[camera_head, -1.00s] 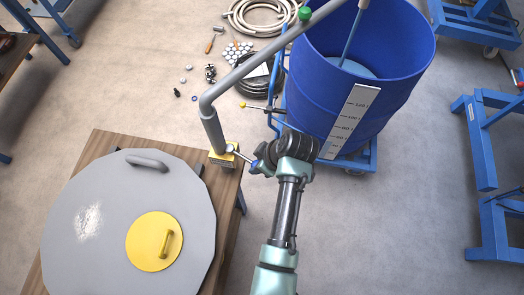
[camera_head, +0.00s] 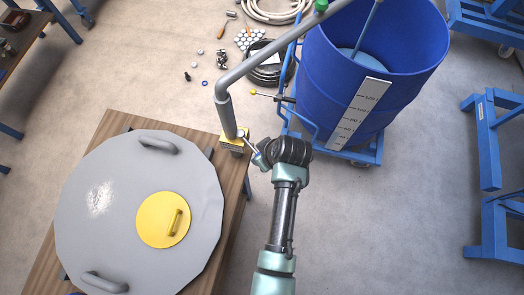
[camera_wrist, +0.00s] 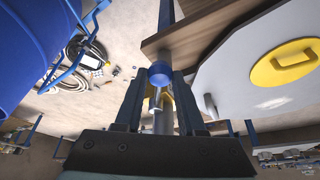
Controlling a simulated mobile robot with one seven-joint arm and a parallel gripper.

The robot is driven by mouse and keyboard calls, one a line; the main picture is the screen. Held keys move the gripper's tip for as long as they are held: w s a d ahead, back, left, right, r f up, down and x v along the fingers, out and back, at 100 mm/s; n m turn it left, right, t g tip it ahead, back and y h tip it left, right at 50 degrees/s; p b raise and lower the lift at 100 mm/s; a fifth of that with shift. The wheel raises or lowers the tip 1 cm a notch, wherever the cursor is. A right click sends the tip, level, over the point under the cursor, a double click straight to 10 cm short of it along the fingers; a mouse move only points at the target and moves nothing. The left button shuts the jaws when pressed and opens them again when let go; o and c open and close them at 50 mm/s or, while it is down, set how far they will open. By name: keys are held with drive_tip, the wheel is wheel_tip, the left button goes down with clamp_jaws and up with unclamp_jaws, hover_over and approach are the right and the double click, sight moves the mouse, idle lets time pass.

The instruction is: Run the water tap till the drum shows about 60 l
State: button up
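The tap is a grey pipe (camera_head: 226,108) rising from a yellow block (camera_head: 234,140) at the table corner. It bends toward the blue drum (camera_head: 330,80). A short lever (camera_head: 249,145) with a blue knob (camera_wrist: 160,76) sticks out at its base. My gripper (camera_head: 260,154) is at the lever's end; in the wrist view, its two fingers close on either side of the knob. The drum carries a white scale (camera_head: 358,113), marked up to about 120. A lighter blue round surface (camera_head: 360,58) shows inside; I cannot tell if it is water.
A wooden table (camera_head: 232,205) bears a large grey lid (camera_head: 105,230) with a yellow hatch (camera_head: 155,220). The drum stands on a blue trolley (camera_head: 365,155). Hoses (camera_head: 268,65) and small tools lie on the floor. Blue frames (camera_head: 490,150) stand at right; floor between is free.

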drive_tip(key=o, duration=0.4)
drive_tip(key=shift+o, duration=0.2)
drive_tip(key=shift+r, duration=0.1)
drive_tip(key=b+v, duration=0.1)
drive_tip(key=v, duration=1.2)
drive_tip(key=shift+b, duration=0.35)
